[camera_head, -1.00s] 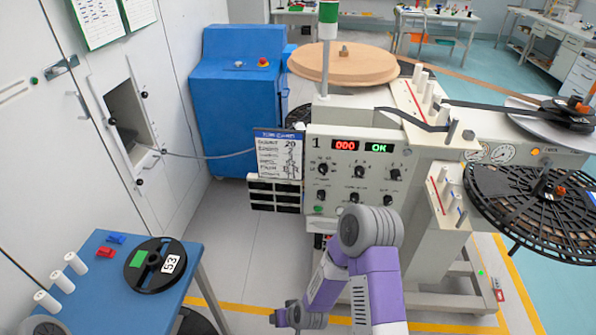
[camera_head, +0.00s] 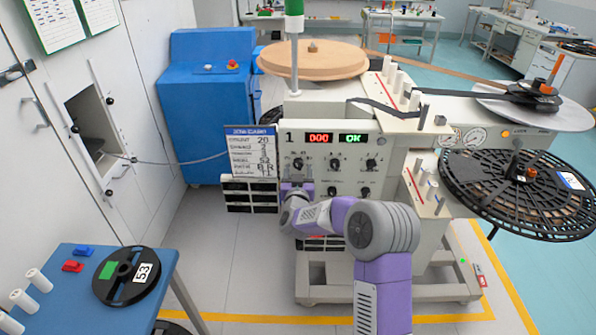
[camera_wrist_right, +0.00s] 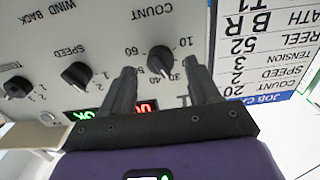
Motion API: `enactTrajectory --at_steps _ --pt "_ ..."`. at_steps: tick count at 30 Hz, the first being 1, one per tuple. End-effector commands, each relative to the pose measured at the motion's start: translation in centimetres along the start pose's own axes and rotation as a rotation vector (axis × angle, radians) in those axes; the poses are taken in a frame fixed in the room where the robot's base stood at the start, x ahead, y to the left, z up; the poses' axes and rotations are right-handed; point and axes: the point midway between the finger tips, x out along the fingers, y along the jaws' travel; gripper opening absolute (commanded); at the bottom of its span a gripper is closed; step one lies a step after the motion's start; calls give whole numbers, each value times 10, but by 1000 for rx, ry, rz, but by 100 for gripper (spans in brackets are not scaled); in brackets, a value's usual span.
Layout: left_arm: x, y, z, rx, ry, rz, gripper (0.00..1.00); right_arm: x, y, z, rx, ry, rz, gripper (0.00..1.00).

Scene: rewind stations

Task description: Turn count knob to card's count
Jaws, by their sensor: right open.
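The count knob (camera_head: 298,164) is a black knob at the upper left of the machine's panel. In the wrist view, which is upside down, the count knob (camera_wrist_right: 160,60) has 10, 30, 40 and 60 around it; I cannot tell its exact setting. My right gripper (camera_head: 297,186) is just below it in the head view. In the wrist view my right gripper (camera_wrist_right: 164,75) is open, its fingertips on either side of the knob with visible gaps. The job card (camera_head: 252,153) hangs left of the panel; its top line shows 20 in the wrist view (camera_wrist_right: 255,50). My left gripper is not in view.
The red display (camera_head: 319,138) reads 000 and the green one (camera_head: 353,138) OK. Other knobs, such as the speed knob (camera_wrist_right: 76,75), sit close by. A blue table (camera_head: 80,258) with a reel (camera_head: 127,276) is at lower left. A blue cabinet (camera_head: 208,110) stands behind.

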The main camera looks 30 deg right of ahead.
Motion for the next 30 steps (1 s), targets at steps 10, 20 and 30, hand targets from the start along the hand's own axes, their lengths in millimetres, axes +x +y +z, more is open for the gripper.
enactTrajectory --at_steps 10,20,30 --pt "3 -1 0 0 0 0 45 19 0 0 0 -2 -2 61" --pt "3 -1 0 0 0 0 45 18 -1 0 0 -2 -2 39" --pt "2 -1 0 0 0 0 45 18 -1 0 -3 -2 -2 5"
